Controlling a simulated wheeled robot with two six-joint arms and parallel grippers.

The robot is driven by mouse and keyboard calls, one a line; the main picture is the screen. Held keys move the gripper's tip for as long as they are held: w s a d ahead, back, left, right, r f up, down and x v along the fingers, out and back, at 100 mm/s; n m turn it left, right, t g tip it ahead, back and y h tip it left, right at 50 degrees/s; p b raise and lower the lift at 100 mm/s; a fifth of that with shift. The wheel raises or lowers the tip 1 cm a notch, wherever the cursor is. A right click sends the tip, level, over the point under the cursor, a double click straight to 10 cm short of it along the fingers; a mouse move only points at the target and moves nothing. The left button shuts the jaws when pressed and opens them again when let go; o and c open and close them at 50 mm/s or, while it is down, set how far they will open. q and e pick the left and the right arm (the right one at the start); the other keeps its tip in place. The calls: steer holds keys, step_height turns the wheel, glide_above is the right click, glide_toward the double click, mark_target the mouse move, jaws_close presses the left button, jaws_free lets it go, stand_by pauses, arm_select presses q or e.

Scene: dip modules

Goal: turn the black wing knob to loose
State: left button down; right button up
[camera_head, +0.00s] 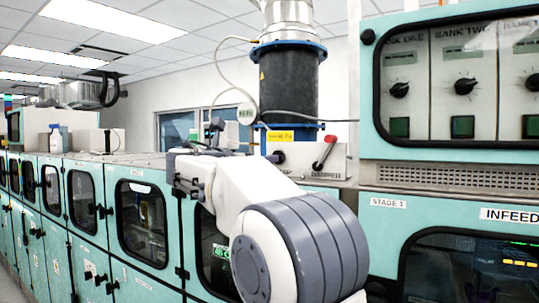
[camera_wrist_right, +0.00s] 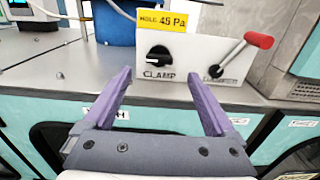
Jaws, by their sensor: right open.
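The black wing knob (camera_wrist_right: 159,57) is on the front of a white panel box (camera_wrist_right: 200,52), above the word CLAMP. A small pale mark shows on its left side. In the head view the knob (camera_head: 279,158) is small, just right of my right wrist. My right gripper (camera_wrist_right: 158,77) has two purple fingers spread apart with nothing between them. In the wrist view the knob appears between and just beyond the fingertips, not touched by them. My left gripper is in neither view.
A lever with a red handle (camera_wrist_right: 259,40) is right of the knob on the same box. A yellow label (camera_wrist_right: 163,21) reading HOLD 45 Pa tops the box. A black cylinder with blue flanges (camera_head: 288,85) stands behind. The grey worktop (camera_wrist_right: 60,72) before the box is mostly clear.

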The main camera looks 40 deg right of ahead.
steer(key=p+x, duration=0.2)
steer(key=x, duration=0.4)
steer(key=shift+r, duration=0.1)
steer(key=shift+w+d, duration=0.3)
steer(key=shift+d, duration=0.25)
steer(key=c, duration=1.4)
